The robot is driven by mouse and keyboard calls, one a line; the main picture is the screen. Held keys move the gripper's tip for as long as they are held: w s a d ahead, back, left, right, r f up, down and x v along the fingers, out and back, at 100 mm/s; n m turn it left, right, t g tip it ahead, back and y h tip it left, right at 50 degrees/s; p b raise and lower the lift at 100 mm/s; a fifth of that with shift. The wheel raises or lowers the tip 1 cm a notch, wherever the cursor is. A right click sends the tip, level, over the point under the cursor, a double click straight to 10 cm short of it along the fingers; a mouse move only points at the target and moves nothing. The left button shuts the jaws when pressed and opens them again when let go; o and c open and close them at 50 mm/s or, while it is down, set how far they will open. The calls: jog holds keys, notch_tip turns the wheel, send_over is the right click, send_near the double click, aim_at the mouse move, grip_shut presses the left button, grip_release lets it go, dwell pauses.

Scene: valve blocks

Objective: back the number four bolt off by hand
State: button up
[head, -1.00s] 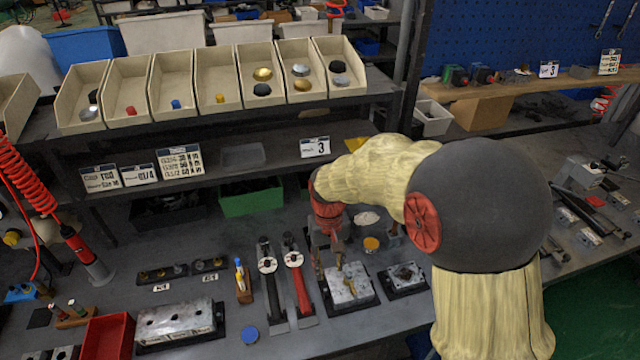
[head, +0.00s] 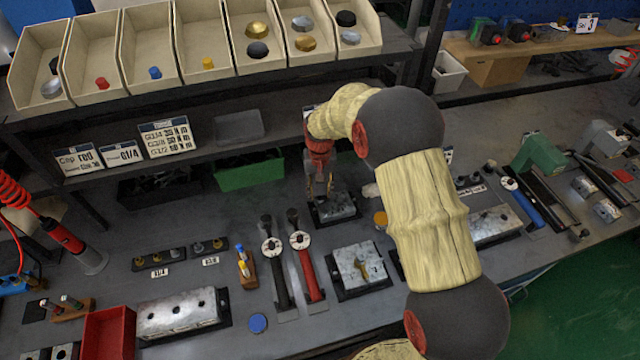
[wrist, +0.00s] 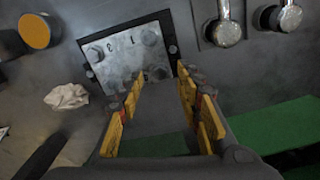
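A grey metal block (wrist: 116,58) on a dark base has several bolts and stamped digits. I make out a 1 and a 3 upside down in the wrist view. One bolt head (wrist: 156,71) lies between and just beyond my fingertips; the digit beside it is too blurred to read. Other bolt heads show at the far right corner (wrist: 149,37) and the left side (wrist: 94,53). In the head view the block (head: 338,208) stands at the back of the bench. My gripper (head: 319,194) is above it, pointing down. Its yellow-padded fingers (wrist: 156,88) are apart, with nothing held.
A white crumpled cloth (wrist: 66,96) and a yellow-topped round container (wrist: 38,32) lie beside the block. Two chrome-topped parts (wrist: 222,31) stand on the other side. A second block with a brass fitting (head: 358,266) is nearer the front. The green bin (head: 250,172) sits behind.

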aim_at(320, 199)
jog(key=shift+f, duration=1.25)
jog(key=shift+c, duration=0.8)
jog(key=c, duration=0.7)
grip_shut()
jog(key=n, duration=0.5)
jog(key=shift+d, duration=0.1)
jog(key=n, duration=0.6)
jog(key=shift+w+d, duration=0.1)
jog(key=n, duration=0.5)
jog(key=shift+w, duration=0.1)
jog(key=n, duration=0.5)
jog(key=shift+w+n, duration=0.1)
jog(key=shift+n, duration=0.3)
